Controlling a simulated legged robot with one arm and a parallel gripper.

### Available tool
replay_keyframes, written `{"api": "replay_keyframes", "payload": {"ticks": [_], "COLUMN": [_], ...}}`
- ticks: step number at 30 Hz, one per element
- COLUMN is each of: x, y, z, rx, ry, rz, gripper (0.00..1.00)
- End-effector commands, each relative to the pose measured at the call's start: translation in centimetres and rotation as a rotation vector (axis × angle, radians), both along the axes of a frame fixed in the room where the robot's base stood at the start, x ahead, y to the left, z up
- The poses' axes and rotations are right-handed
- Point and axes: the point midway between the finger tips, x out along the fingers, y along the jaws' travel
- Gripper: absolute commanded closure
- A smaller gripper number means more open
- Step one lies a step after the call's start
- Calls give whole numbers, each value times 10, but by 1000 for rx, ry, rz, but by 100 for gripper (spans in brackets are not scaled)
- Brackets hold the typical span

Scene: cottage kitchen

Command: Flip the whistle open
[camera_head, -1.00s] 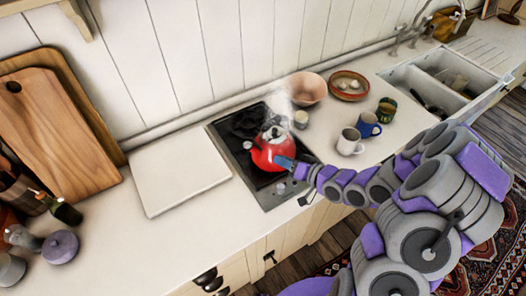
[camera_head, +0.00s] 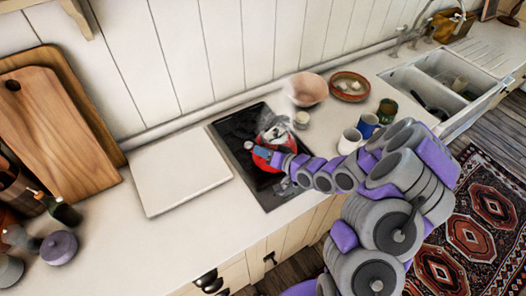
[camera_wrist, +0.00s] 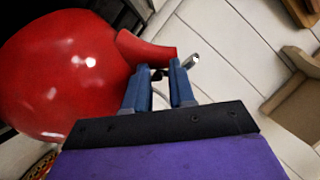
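The red kettle (camera_head: 260,162) stands on the dark hob, with steam rising around it; my arm partly covers it. In the wrist view the kettle (camera_wrist: 60,75) fills the left side, and its red spout (camera_wrist: 148,50) points right. A small silvery whistle part (camera_wrist: 190,62) shows at the spout end, beside the right fingertip. My gripper (camera_head: 262,153) is in front of the kettle, close to the spout. In the wrist view its blue fingers (camera_wrist: 159,70) are a little apart. A small dark piece and a grey curved piece show between them; I cannot tell whether they touch.
The hob (camera_head: 232,125) is set into the pale counter. A white board (camera_head: 180,170) lies left of it. A pink bowl (camera_head: 307,88), a brown bowl (camera_head: 350,85) and mugs (camera_head: 349,141) stand to the right, near my arm.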

Motion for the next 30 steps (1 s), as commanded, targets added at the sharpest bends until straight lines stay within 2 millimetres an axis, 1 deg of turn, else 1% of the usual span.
{"api": "replay_keyframes", "payload": {"ticks": [3, 8, 15, 16, 26, 30], "x": [1, 1, 2, 2, 1, 0], "y": [-3, 0, 4, 4, 0, -1], "z": [0, -1, -2, -2, -2, -3], "rx": [1, -2, -7, -6, 2, 31], "ry": [0, 0, 0, 1, 7, 33], "rz": [-2, -1, -1, -1, -1, -1], "gripper": [76, 76, 99, 100, 100, 100]}}
